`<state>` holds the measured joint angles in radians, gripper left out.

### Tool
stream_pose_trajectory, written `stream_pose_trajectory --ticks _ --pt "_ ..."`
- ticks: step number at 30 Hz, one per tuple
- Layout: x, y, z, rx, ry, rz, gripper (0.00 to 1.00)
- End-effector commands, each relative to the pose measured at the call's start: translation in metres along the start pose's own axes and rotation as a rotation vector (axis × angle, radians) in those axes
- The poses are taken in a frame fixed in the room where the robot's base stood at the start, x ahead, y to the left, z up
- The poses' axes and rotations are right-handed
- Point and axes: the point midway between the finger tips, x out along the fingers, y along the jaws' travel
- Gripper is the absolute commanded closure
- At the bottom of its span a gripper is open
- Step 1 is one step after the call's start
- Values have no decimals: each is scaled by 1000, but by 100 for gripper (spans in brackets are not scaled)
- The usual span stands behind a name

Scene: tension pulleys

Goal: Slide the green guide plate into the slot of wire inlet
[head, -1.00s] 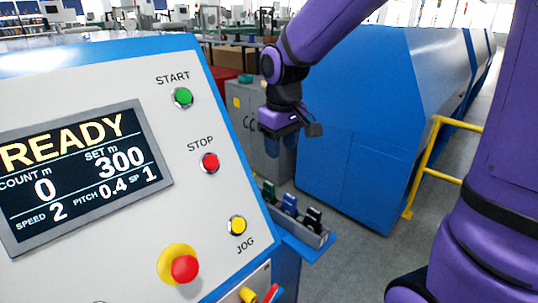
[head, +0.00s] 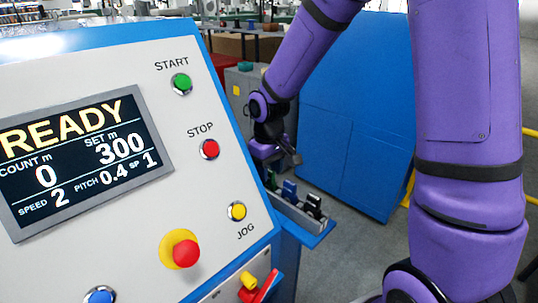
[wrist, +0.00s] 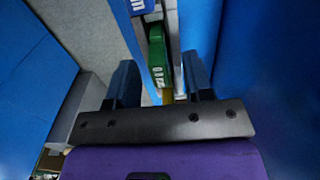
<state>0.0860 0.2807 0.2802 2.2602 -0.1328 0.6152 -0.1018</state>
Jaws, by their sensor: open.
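The green guide plate (head: 271,181) stands in a small rack on the blue ledge beside the console, at the left end of a row. In the wrist view the green plate (wrist: 157,52) has pale lettering and lies ahead of the gap between my fingers, nearer the middle than the blue plate. I cannot make out the wire inlet slot.
A blue plate (head: 289,191) and a black plate (head: 313,204) stand right of the green one in the grey rack (head: 301,219). The console (head: 215,225) with buttons and screen stands close on the left. A large blue cabinet (head: 350,120) is behind.

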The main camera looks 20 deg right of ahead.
Motion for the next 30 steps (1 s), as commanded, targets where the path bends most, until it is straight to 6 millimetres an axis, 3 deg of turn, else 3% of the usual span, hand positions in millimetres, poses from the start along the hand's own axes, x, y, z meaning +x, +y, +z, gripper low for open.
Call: stream_pose_trajectory --ticks 6,18,24,30 --pt "22 0 0 1 -2 0 53" --pt "27 0 0 2 0 0 53" --pt "27 0 0 2 0 0 99" --pt "26 0 0 2 0 0 100"
